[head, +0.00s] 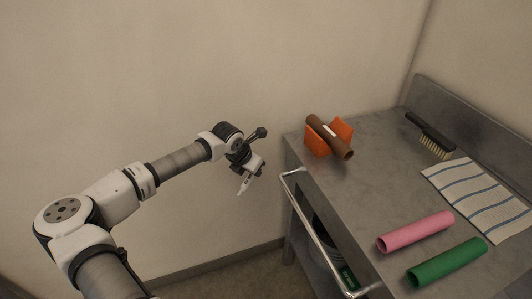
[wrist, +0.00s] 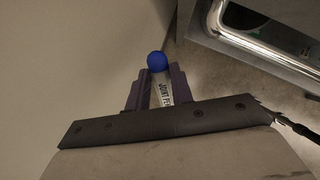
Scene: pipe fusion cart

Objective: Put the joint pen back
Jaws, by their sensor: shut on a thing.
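The joint pen (wrist: 162,95) is white with dark lettering and a round blue end. It sits between the two dark fingers of my gripper (wrist: 156,92) in the wrist view, which are shut on it. In the head view my gripper (head: 246,182) hangs in the air left of the cart, in front of the wall, pointing down. The pen is too small there to make out clearly. I see no marked holder for the pen.
The grey metal cart (head: 375,185) stands at the right with a rail (head: 318,235) along its left side. On it are a brown pipe (head: 328,137) on an orange stand (head: 316,141), a brush (head: 432,136), a striped cloth (head: 475,195), a pink pipe (head: 416,231) and a green pipe (head: 447,262).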

